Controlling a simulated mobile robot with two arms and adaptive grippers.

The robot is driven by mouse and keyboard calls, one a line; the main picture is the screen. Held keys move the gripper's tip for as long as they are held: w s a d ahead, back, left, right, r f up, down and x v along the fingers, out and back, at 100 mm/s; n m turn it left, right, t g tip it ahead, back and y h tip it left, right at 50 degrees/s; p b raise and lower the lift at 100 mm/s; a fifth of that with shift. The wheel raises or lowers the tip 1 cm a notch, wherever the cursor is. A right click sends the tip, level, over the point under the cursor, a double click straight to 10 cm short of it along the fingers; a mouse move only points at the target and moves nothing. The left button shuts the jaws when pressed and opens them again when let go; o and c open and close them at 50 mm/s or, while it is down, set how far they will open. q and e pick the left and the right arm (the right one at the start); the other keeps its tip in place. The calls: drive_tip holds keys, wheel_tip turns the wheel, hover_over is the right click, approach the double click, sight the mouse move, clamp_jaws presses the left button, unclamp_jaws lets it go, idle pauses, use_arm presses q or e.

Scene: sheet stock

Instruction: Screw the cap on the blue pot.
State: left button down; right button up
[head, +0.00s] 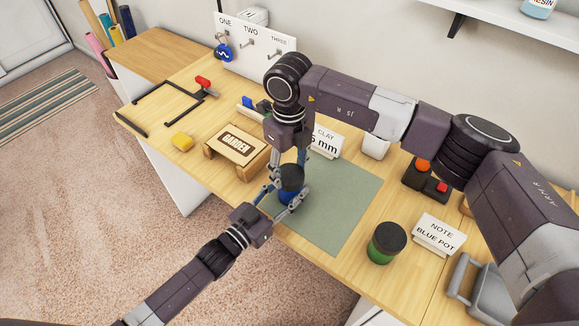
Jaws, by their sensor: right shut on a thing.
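The blue pot (289,197) stands on the green mat (339,205) near the table's front edge, partly hidden by fingers. A dark round cap (291,172) is at its top; whether it is seated or threaded cannot be told. My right gripper (290,174) points down from above and is shut on the cap. My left gripper (281,199) reaches in from the lower left, with its fingers on either side of the blue pot. Whether they press on it is unclear.
A green pot with a dark lid (386,243) and a NOTE BLUE POT sign (438,234) stand to the right. The mat's right part is clear.

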drive_tip(key=shift+f, duration=0.3)
